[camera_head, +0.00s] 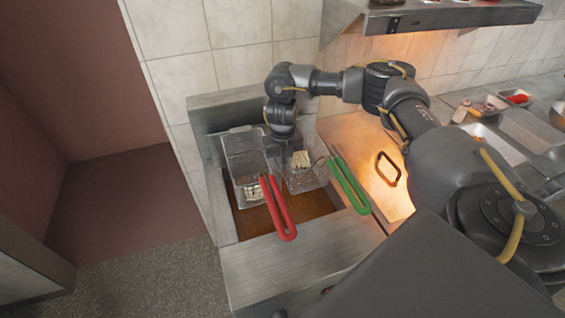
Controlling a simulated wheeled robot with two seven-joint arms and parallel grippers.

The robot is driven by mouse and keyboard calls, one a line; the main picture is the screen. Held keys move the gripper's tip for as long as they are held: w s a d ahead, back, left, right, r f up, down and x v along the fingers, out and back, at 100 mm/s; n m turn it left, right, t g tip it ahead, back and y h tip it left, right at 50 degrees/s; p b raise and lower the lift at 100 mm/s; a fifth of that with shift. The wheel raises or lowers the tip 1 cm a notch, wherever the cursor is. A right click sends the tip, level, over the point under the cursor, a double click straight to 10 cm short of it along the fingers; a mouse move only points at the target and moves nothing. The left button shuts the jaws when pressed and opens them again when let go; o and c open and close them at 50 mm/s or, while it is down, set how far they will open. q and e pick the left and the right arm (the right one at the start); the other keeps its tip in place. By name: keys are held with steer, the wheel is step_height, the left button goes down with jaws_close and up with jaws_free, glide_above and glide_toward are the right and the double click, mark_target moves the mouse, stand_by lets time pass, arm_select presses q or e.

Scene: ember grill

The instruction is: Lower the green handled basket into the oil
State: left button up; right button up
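The green handled basket (308,178) is a wire mesh basket in the right half of the fryer, with pale food pieces (301,159) inside. Its green handle (348,186) points toward the front right, over the fryer's right edge. Brown oil (280,216) shows in the vat in front of the baskets. I cannot tell whether the basket touches the oil. My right gripper (284,142) points down at the back of the fryer, near the green handled basket's back left. Its fingers are small and partly hidden, so their opening is unclear. My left gripper is out of view.
A second wire basket (247,160) with a red handle (278,208) is beside it on the left. A steel back panel and tiled wall stand behind. A flat grill plate with a dark handle (388,169) lies right. A shelf (430,16) hangs above; food trays (516,97) are far right.

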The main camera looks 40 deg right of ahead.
jaws_close()
steer(key=shift+o, duration=2)
jaws_free()
step_height(320, 180, up, 11)
steer(key=shift+f, duration=0.1)
